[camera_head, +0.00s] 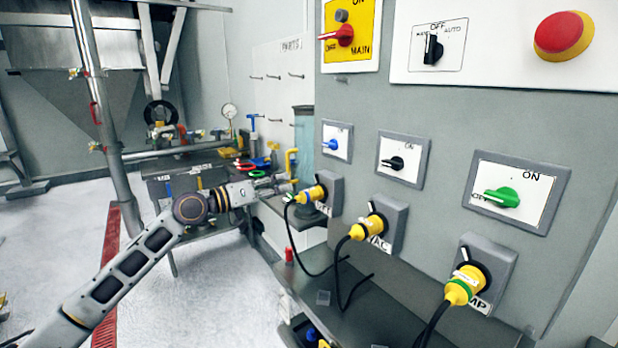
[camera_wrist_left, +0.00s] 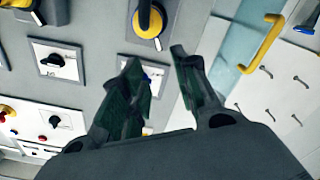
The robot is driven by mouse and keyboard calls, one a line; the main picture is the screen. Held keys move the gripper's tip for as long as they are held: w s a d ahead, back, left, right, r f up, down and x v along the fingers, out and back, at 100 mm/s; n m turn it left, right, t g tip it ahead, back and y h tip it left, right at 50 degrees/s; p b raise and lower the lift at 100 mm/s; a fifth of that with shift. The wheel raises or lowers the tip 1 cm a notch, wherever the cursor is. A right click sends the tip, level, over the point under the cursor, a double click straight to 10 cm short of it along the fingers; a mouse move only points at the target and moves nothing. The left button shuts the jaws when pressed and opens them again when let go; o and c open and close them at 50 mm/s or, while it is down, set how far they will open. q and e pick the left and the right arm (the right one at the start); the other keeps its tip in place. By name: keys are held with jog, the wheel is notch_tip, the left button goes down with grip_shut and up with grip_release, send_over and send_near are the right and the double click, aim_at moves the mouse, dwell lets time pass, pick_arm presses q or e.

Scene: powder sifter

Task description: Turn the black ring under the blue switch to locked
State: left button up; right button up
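The blue switch (camera_head: 332,144) sits on a white plate on the grey panel. Below it, a yellow plug (camera_head: 310,194) with a black cable stands out from a grey socket box. The black ring (camera_head: 323,188) shows behind the plug; its lock setting is too small to read. My left gripper (camera_head: 288,186) is just left of the plug in the head view; contact cannot be told. In the left wrist view its two fingers (camera_wrist_left: 155,58) are spread apart with nothing held, and the yellow plug (camera_wrist_left: 150,22) lies beyond the tips. My right gripper is out of view.
Two more yellow plugs (camera_head: 369,227) (camera_head: 463,288) with cables stand along the panel to the right. A black switch (camera_head: 395,163) and a green switch (camera_head: 502,197) sit above them. A grey ledge (camera_head: 385,298) runs below. A pegboard (camera_head: 283,70) is to the left.

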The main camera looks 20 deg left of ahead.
pick_arm(q)
jog(key=p+x, duration=0.1)
jog(key=x, duration=0.9)
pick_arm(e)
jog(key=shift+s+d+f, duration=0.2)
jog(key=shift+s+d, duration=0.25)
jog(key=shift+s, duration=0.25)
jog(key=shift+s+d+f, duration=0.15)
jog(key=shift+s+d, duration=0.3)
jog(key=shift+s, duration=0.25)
pick_arm(q)
jog(key=shift+d, duration=0.1)
jog(key=shift+c, duration=0.3)
grip_shut()
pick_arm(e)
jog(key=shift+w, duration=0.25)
